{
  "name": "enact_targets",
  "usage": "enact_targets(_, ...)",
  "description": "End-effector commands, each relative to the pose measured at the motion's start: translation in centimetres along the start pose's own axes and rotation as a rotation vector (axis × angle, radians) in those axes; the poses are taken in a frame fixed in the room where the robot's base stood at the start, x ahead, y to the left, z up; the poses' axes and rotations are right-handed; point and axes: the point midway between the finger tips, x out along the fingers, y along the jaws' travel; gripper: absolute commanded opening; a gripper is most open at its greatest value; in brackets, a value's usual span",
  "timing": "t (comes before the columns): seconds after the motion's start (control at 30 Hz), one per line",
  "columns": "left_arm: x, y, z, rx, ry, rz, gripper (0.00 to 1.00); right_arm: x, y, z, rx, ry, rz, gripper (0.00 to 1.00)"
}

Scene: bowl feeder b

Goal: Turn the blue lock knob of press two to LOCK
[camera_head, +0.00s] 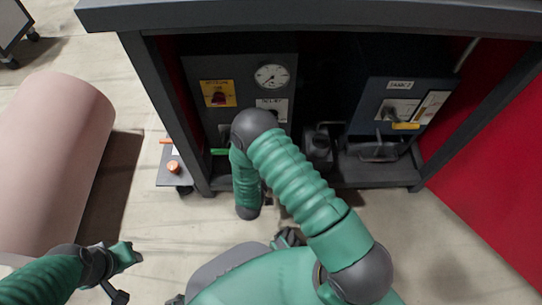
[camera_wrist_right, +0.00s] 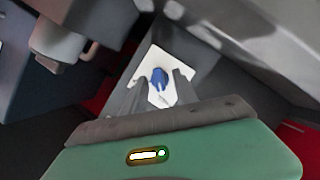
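The blue knob (camera_wrist_right: 158,78) sits on a white plate (camera_wrist_right: 180,60) in the right wrist view. My right gripper (camera_wrist_right: 159,88) is open, with its grey fingers reaching toward the plate on either side of the knob. White plate shows between knob and fingers; I cannot tell whether the tips reach around it. No lettering on the plate can be read. In the head view my right arm hides the knob and right gripper. My left gripper (camera_head: 125,269) is open and empty at lower left, over the floor.
Under a dark bench (camera_head: 320,15) stand a left unit with a round gauge (camera_head: 272,76) and a yellow label (camera_head: 210,88), and a right unit (camera_head: 365,95) with a lever. A pink cylinder (camera_head: 60,150) and a small orange-knobbed box (camera_head: 170,180) lie left.

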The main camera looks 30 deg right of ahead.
Motion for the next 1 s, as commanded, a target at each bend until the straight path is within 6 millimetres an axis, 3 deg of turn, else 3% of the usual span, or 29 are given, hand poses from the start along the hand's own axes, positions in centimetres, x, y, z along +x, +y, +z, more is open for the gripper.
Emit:
enact_targets(0.1,0.91,0.00,0.21,0.000,0.000,0.000,0.36,1.23,-0.06,0.06,0.002,0.001,0.002,0.35)
enact_targets(0.37,0.79,0.00,0.18,0.000,0.000,0.000,0.36,1.40,0.11,-0.09,0.000,0.001,0.000,0.35)
enact_targets(0.63,0.80,0.00,0.18,0.000,0.000,0.000,0.36,1.37,0.06,-0.07,0.000,0.000,-0.001,0.02)
enact_targets(1.0,0.23,0.00,0.05,0.000,0.000,0.000,0.36,1.28,0.15,-0.15,0.021,-0.001,-0.012,0.00)
